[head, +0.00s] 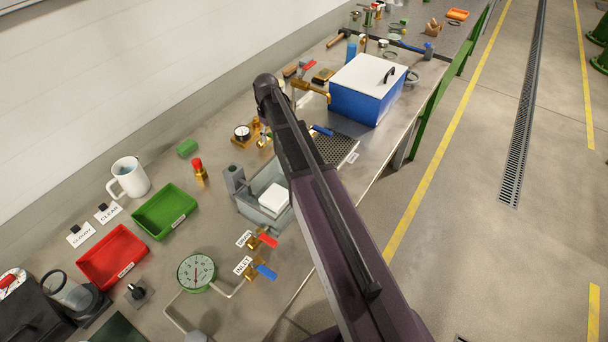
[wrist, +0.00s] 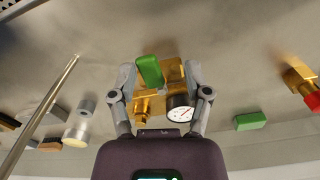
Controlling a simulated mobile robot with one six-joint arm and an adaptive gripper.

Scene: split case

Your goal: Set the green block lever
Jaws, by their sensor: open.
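The green block lever (wrist: 149,70) shows in the wrist view as a tilted green bar by a brass fitting (wrist: 147,104) with a round white-faced gauge (wrist: 181,113). My gripper (wrist: 159,68) is open, with one finger on each side of the lever. The lever looks nearer the left finger; I cannot tell whether they touch. In the head view the gauge (head: 242,133) and brass fitting (head: 265,140) stand beside my arm. My arm hides the lever and my gripper there.
A loose green block (head: 187,147) lies on the bench, also in the wrist view (wrist: 250,121). A red-topped brass fitting (head: 200,170) stands near it. A grey tub (head: 245,205) and a blue box with a white lid (head: 368,88) flank my arm.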

